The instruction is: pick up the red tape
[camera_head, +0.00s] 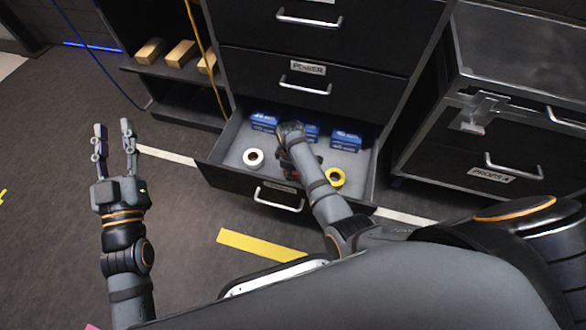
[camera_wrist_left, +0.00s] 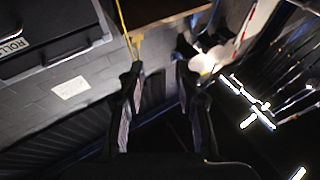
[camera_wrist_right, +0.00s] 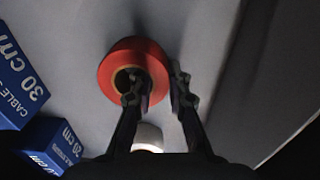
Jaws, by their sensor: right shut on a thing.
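The red tape roll (camera_wrist_right: 120,58) lies in the open drawer (camera_head: 215,160). In the right wrist view one finger of my right gripper (camera_wrist_right: 157,84) is at the roll's hole and the other is against its outer side, so the gripper is shut on the roll's wall. In the head view this gripper (camera_head: 291,150) hides most of the red tape; only a little red shows beneath it. I cannot tell whether the roll is off the drawer floor. My left gripper (camera_head: 114,130) is open and empty above the floor at the left; it also shows in the left wrist view (camera_wrist_left: 159,78).
A white tape roll (camera_head: 253,158) and a yellow tape roll (camera_head: 336,178) lie in the drawer, on either side of my right arm. Blue boxes (camera_head: 346,139) stand along its back. A shelf with wooden blocks (camera_head: 181,54) is at the left, a dark case (camera_head: 490,120) at the right.

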